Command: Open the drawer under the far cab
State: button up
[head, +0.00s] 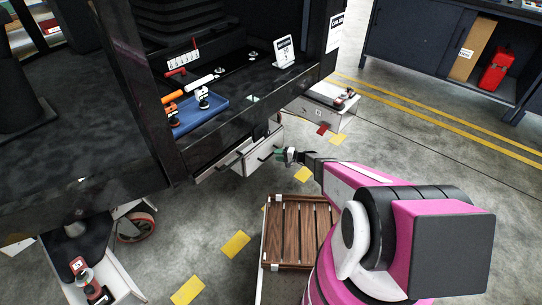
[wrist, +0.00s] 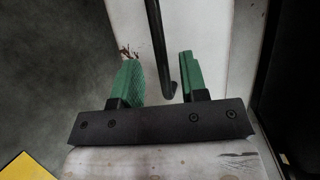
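A pale, scuffed drawer (head: 262,148) with a dark bar handle (head: 268,153) sits low under the dark cab frame (head: 240,125). The head view does not show clearly how far the drawer stands out. My gripper (head: 286,155) is at the handle, on its right. In the wrist view, my gripper's two green fingers (wrist: 160,80) are apart, and the dark handle (wrist: 158,45) runs down into the gap between them, nearer the right finger. I see a gap left of the handle; contact with the right finger is unclear. A pale panel (wrist: 205,30) lies behind.
A blue tray (head: 200,118) with small items lies on the cab's deck above. A slatted wooden crate (head: 297,232) stands on the floor below my arm. A white box unit (head: 325,108) stands farther back. Floor is free at right.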

aim_at(272, 154)
jog(key=shift+x, duration=2.35)
grip_shut()
